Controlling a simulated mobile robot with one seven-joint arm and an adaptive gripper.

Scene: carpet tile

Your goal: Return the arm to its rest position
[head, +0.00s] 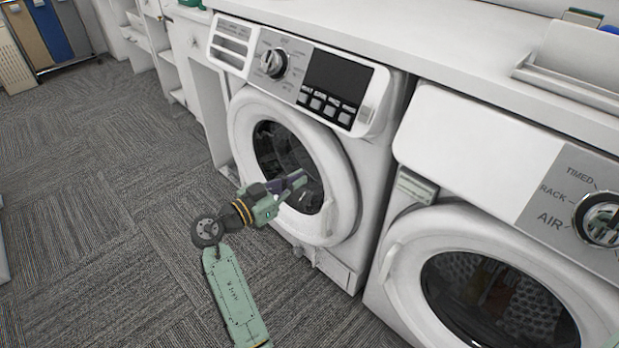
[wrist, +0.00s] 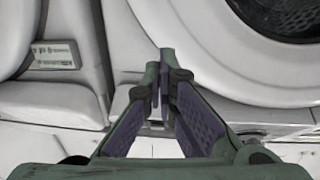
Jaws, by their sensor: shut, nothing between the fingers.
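My gripper (head: 298,181) is at the end of my green arm in the head view, in front of the round door of the left washing machine (head: 325,172). In the wrist view my gripper (wrist: 165,62) has its fingertips together, with nothing between them. The white door ring (wrist: 185,45) and dark glass (wrist: 285,12) show beyond and to the right of the fingers. The door looks shut. I cannot tell whether the fingertips touch it.
A second machine (head: 440,215) with a round door stands close on the right. A white counter (head: 450,45) runs above both. White cabinets (head: 190,50) stand at the back left. Grey carpet (head: 100,190) on the left is clear.

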